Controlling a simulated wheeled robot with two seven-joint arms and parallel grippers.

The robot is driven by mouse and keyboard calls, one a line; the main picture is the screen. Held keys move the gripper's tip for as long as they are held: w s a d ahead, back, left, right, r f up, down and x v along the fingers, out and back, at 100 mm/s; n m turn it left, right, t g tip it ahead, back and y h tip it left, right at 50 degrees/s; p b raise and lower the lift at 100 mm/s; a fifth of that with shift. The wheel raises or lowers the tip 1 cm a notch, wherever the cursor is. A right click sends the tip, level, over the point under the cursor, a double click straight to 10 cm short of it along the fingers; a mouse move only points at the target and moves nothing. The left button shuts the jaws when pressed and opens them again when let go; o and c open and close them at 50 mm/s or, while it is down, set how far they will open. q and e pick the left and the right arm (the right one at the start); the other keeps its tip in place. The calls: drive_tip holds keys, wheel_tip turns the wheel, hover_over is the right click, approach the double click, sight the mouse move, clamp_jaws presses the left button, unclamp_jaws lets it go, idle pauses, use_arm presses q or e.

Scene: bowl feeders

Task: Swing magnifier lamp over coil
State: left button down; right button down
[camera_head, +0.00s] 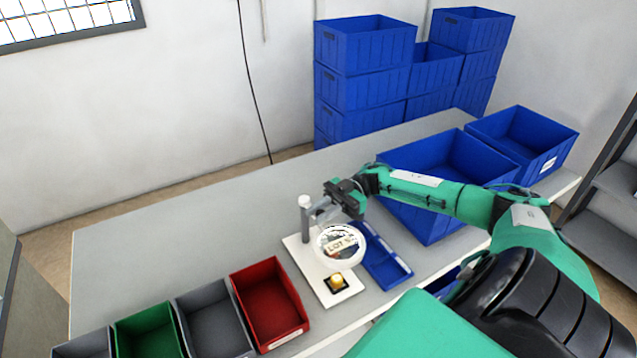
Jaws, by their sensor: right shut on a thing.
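The magnifier lamp has a grey post with a white cap (305,202) and a round white-rimmed lens (342,259) on a short arm. It stands on a white base plate (300,256). My right gripper (324,210), reaching in from the right, is shut on the lamp's arm between post and lens. Dark lettering, partly readable as "LOT", shows through the lens. A small yellow piece on a black square (337,282) sits on the plate just in front of the lens; I cannot tell whether it is the coil. My left gripper is out of view.
A shallow blue tray (393,273) lies right of the plate. Red (291,340), grey and green bins line the table's front left. Large blue crates (428,235) stand at the right, more are stacked behind. The table's (180,220) back left is clear.

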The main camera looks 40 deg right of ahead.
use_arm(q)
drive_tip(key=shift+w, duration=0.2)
use_arm(e)
drive_tip(key=c, duration=1.3)
unclamp_jaws()
drive_tip(key=shift+d, duration=0.1)
drive_tip(key=shift+d, duration=0.2)
use_arm(q)
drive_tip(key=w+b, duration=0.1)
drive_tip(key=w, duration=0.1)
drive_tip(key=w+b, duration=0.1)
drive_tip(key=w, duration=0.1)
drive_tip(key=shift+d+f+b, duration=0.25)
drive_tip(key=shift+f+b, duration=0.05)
drive_tip(key=shift+b, duration=0.05)
use_arm(e)
drive_tip(key=d, duration=0.7)
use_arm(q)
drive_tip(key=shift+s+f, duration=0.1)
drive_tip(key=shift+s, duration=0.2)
use_arm(e)
drive_tip(key=shift+s, duration=0.1)
